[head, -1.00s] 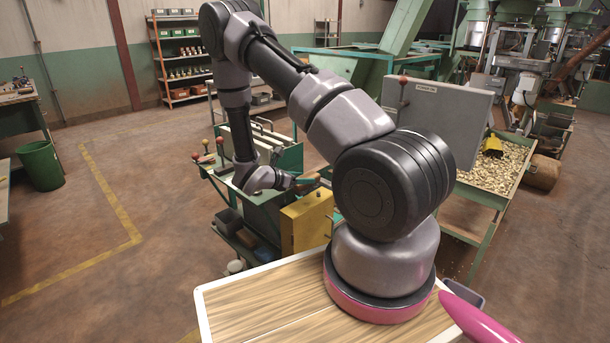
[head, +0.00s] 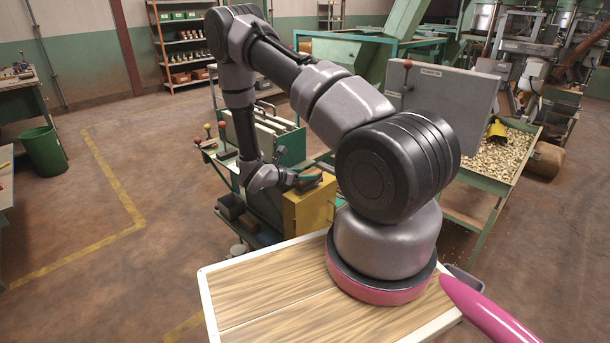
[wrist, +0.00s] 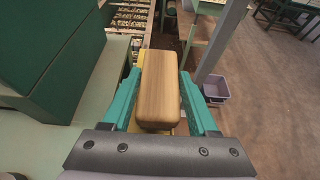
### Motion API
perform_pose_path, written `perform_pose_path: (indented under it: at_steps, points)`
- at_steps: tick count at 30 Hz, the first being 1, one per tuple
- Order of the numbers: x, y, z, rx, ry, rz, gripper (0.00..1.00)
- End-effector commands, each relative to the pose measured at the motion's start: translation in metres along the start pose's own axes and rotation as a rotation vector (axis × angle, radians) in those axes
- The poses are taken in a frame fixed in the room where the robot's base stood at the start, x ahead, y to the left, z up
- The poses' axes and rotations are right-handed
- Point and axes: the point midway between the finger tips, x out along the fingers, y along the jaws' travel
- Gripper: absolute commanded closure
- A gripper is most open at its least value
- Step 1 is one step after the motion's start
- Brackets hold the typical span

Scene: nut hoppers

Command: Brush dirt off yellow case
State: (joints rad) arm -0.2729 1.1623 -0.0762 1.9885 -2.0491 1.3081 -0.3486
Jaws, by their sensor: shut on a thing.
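The yellow case (head: 308,212) stands at the end of the green machine in the head view, just beyond my wooden deck. My gripper (wrist: 160,95) has teal fingers shut on the sides of a wooden brush block (wrist: 158,88). In the head view my gripper (head: 306,179) is at the top of the case, with the brush (head: 318,186) on or just above its top face. In the wrist view a little yellow shows behind the block. The bristles and any dirt are hidden, and I cannot tell whether they touch.
The green machine (head: 262,205) has red-knobbed levers beside my arm. A grey panel (head: 440,95) and a hopper of nuts (head: 492,160) stand to the right. A purple-grey bin (wrist: 215,88) is right of the brush in the wrist view. Open floor lies at left.

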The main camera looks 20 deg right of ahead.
Motion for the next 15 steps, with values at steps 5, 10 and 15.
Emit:
perform_pose_path:
  at_steps: [5, 10, 15]
  points:
    - [0.0001, 0.0000, 0.0000, 0.000, -0.001, 0.000, 1.00]
    - [0.0013, 0.0001, -0.0025, 0.000, -0.001, 0.000, 1.00]
    - [0.0026, 0.0001, -0.0056, 0.001, -0.001, 0.000, 1.00]
